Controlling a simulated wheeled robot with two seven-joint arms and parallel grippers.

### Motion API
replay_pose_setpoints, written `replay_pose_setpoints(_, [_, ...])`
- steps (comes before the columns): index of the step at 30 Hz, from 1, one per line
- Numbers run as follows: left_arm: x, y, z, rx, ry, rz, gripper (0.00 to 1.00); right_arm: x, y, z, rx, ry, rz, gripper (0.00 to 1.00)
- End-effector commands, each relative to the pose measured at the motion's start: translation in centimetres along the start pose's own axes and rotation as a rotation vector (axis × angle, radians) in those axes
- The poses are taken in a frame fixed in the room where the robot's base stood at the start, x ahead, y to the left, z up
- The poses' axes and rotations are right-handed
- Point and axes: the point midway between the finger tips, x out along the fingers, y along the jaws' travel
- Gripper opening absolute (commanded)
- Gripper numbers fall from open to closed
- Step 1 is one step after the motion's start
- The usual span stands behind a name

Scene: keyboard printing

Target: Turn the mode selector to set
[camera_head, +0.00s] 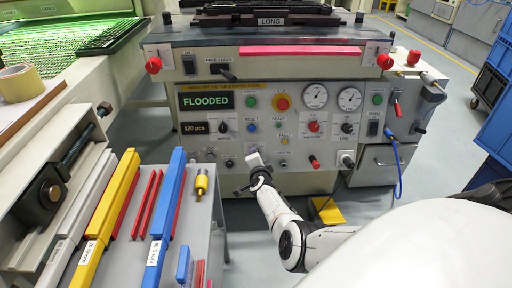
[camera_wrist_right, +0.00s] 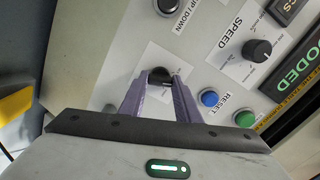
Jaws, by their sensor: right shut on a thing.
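My right gripper (camera_head: 256,162) is at the front panel of the printing machine, below the blue reset button. In the right wrist view its two purple-grey fingers (camera_wrist_right: 158,90) close on the sides of a small black knob (camera_wrist_right: 159,75) on a white label plate. This appears to be the mode selector; its label text and pointer direction cannot be read. In the head view the gripper hides the knob. My left gripper is not in view.
The black speed knob (camera_wrist_right: 257,50), blue reset button (camera_wrist_right: 209,98) and green button (camera_wrist_right: 245,118) are near the fingers. The display reads FLOODED (camera_head: 206,101). A grey table (camera_head: 205,225) with coloured bars stands at left. A blue cable (camera_head: 398,170) hangs at right.

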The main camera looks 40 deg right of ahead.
Motion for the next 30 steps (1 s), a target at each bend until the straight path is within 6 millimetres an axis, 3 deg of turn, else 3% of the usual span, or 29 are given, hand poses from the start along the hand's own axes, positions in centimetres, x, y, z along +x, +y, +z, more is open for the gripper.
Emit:
replay_pose_setpoints(15, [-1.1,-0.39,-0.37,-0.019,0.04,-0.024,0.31,-0.02,-0.17,0.11,-0.35,-0.002,0.013,0.07])
replay_pose_setpoints(30, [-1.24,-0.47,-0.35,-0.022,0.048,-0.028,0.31,0.0,-0.07,0.13,-0.423,-0.003,0.016,0.07])
